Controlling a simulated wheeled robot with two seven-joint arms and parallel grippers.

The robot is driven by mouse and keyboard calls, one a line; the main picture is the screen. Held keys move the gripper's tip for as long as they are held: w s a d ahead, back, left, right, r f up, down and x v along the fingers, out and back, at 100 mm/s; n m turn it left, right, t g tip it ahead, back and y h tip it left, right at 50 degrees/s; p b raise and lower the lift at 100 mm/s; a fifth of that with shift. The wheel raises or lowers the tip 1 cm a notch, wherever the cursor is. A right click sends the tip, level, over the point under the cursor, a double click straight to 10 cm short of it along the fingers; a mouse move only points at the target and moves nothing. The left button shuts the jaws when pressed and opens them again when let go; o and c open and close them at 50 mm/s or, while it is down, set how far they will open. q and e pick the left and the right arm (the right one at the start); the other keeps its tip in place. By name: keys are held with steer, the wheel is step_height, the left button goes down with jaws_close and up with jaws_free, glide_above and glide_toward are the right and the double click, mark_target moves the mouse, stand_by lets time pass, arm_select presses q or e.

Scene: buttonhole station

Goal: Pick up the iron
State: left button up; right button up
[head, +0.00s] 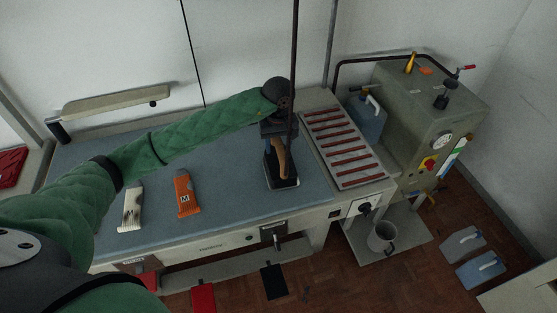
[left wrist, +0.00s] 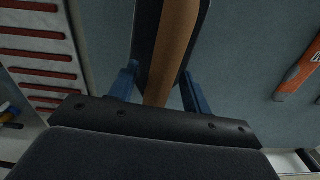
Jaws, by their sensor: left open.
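The iron (head: 284,170) stands on the blue-grey pressing table near its right end, with a brown wooden handle and a dark base. My left gripper (head: 279,138) is over it, at the end of the green-sleeved arm reaching from the left. In the left wrist view the iron's brown handle (left wrist: 172,50) lies between the two blue fingers of my left gripper (left wrist: 160,88). The fingers are open, one on each side of the handle, with gaps visible. The gripper hides part of the iron in the head view. My right gripper is not in view.
A dark vertical pole (head: 294,60) rises close to my left gripper. A boiler unit (head: 420,110) stands farther right.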

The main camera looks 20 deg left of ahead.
arm_select(q)
jaws_close()
stand_by(1.4)
steer(key=shift+w, duration=0.15)
